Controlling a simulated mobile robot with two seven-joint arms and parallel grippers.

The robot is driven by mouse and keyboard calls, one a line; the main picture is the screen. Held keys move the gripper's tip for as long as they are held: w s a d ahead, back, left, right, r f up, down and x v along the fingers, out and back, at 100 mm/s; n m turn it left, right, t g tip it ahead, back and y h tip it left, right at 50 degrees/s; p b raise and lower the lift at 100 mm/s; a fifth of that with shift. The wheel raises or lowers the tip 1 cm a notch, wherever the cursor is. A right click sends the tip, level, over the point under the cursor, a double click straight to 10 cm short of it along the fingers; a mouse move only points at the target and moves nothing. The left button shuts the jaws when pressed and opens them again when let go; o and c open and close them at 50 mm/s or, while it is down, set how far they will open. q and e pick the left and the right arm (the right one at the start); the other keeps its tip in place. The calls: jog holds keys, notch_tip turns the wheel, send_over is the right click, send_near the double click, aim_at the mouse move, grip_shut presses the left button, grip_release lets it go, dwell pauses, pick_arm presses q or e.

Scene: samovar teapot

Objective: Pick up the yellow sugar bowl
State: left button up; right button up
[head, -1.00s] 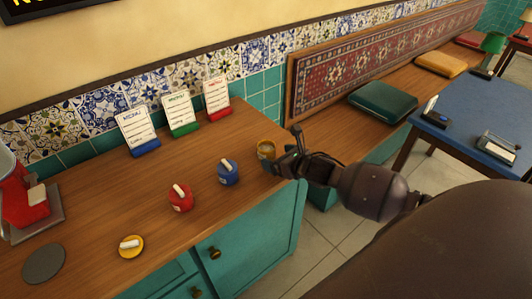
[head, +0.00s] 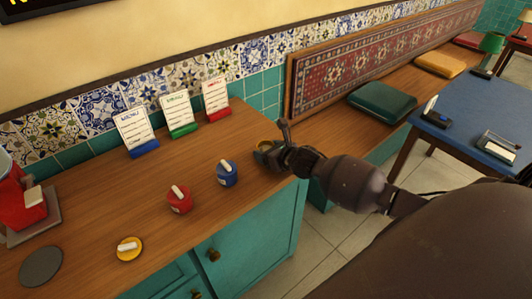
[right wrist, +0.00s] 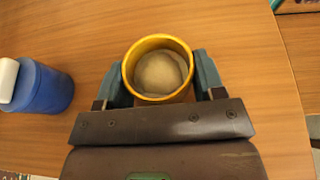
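The yellow sugar bowl (head: 263,145) stands lidless near the counter's right end, partly hidden by my right gripper (head: 277,147) in the head view. In the right wrist view the bowl (right wrist: 160,43) is upright with pale contents, and it sits between the two fingers of my right gripper (right wrist: 162,78). One finger is on each side, very close to its wall; contact is hard to judge. The fingers look spread apart. A yellow lid (head: 130,249) with a white handle lies on the counter at the front. My left gripper is not in view.
The blue bowl (head: 227,173) stands left of the yellow one, also in the wrist view (right wrist: 40,88). A red bowl (head: 179,199) is further left. Several menu cards (head: 180,115) stand at the back. The wooden counter (head: 110,195) ends just right of my gripper.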

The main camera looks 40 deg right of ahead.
jog(key=c, duration=0.5)
jog(key=shift+r, duration=0.1)
jog(key=shift+r, duration=0.25)
jog(key=shift+c, duration=0.9)
notch_tip(320, 180, up, 19)
jog(key=p, duration=0.3)
jog(key=shift+r, duration=0.2)
